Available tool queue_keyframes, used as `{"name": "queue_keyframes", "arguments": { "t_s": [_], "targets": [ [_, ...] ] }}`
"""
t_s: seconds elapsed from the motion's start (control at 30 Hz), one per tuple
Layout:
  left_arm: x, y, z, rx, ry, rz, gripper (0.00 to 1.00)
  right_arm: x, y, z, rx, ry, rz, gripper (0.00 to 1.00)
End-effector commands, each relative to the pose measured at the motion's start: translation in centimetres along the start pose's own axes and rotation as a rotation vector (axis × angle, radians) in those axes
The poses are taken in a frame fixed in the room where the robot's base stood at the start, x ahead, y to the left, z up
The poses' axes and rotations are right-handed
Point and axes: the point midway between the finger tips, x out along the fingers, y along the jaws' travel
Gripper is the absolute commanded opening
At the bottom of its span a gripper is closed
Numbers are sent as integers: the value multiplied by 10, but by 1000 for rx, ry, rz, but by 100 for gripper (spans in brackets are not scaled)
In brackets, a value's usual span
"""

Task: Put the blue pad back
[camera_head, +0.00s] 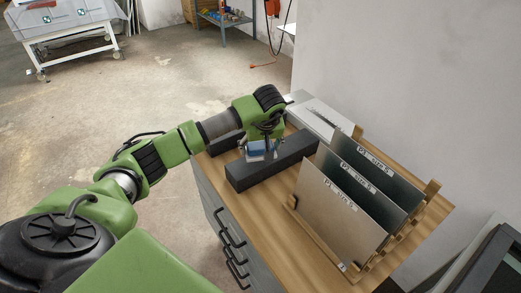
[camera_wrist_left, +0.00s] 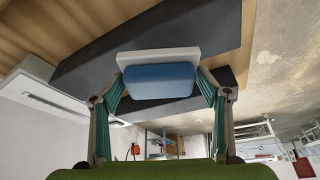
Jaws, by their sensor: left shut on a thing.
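The blue pad (camera_head: 255,146) has a pale grey-white base plate. It is between the fingers of my left gripper (camera_head: 262,140), above the wooden cabinet top. In the left wrist view the blue pad (camera_wrist_left: 160,81) fills the gap between the two teal-lined fingers, which press on its sides. The gripper (camera_wrist_left: 160,88) is shut on it. A long dark grey block (camera_head: 272,162) is close in front of the pad, and another dark block (camera_head: 224,143) is to its left, partly behind my arm. I cannot tell whether the pad touches a surface. My right gripper is not in view.
Metal plates (camera_head: 341,205) stand in a wooden rack (camera_head: 432,188) on the right of the cabinet top (camera_head: 262,205). A white-grey box (camera_head: 321,117) lies at the back by the wall. Drawer handles (camera_head: 232,253) stick out at the cabinet's front.

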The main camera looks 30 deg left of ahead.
Motion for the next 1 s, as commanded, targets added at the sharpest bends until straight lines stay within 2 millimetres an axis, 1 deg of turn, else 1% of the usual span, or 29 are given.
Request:
{"name": "queue_keyframes", "arguments": {
  "t_s": [0.03, 0.13, 0.23, 0.43, 0.57, 0.6, 0.63, 0.67, 1.0],
  "targets": [
    [4, 0, 5, 2, -7, -2, 49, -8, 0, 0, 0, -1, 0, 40],
    [14, 0, 8, 1, -5, 0, 49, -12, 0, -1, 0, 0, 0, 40],
    [18, 0, 9, 1, -2, 0, 49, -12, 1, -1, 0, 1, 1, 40],
    [19, 0, 9, 1, -1, 0, 49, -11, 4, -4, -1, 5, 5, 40],
    [23, 0, 11, 2, -1, 0, 49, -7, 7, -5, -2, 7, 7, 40],
    [22, 0, 10, 1, -1, 0, 77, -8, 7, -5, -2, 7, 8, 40],
    [22, 0, 10, 1, -1, 0, 84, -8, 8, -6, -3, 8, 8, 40],
    [22, 0, 10, 1, -1, 0, 86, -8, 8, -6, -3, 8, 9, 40],
    [20, 0, 10, 1, -2, 0, 86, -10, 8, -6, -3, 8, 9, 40]
  ]
}}
